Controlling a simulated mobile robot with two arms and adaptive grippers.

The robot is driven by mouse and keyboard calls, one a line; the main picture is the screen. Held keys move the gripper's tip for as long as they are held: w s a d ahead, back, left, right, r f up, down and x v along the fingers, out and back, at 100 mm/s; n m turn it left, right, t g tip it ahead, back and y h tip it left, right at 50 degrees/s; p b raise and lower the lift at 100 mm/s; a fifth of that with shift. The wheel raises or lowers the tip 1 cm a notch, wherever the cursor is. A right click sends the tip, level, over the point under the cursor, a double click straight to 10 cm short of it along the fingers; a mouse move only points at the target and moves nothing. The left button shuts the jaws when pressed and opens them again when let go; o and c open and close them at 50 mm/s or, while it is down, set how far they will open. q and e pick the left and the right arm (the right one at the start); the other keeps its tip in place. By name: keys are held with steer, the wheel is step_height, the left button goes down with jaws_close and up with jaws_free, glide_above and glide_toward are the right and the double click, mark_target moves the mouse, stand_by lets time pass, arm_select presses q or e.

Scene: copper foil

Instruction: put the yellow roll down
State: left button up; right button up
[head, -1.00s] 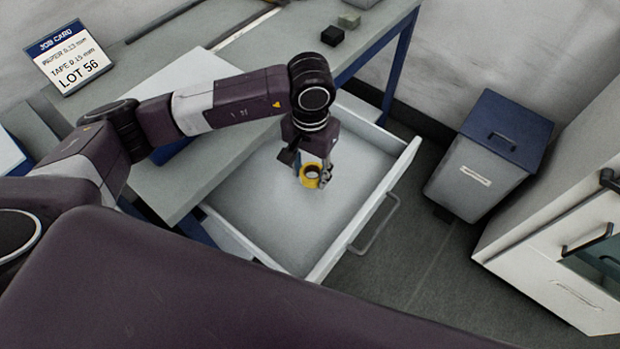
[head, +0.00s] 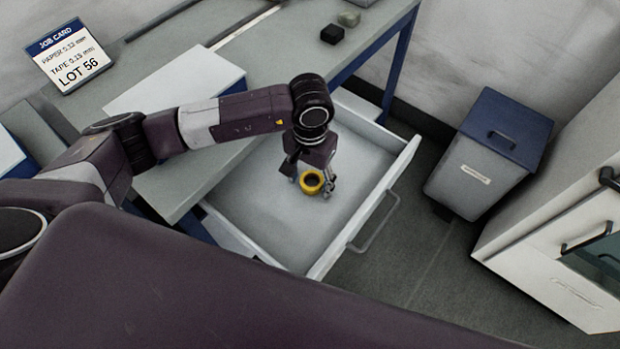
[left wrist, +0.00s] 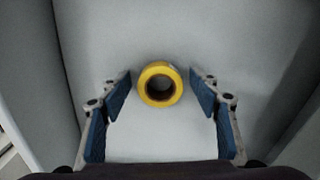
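The yellow roll (head: 312,190) lies flat, hole up, in the open white drawer (head: 270,228), and it appears to rest on the drawer's floor. My left gripper (head: 311,180) is down in the drawer around the roll. In the left wrist view the roll (left wrist: 160,97) sits between the two blue-padded fingers (left wrist: 160,82), with a narrow gap on each side. The left gripper is open and does not hold it. My right gripper is not in view.
The drawer's front wall and handle (head: 375,222) lie to the right of the gripper. The grey bench (head: 200,165) is on the left, with a job card (head: 68,55) and a black block (head: 332,34). A blue-lidded bin (head: 490,150) stands on the floor at right. The drawer floor around the roll is clear.

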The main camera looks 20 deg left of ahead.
arm_select(q)
steer(key=shift+r+p, duration=0.3)
step_height(320, 180, up, 12)
steer(key=b, duration=0.2)
steer(key=shift+f, duration=0.15)
stand_by(0.3)
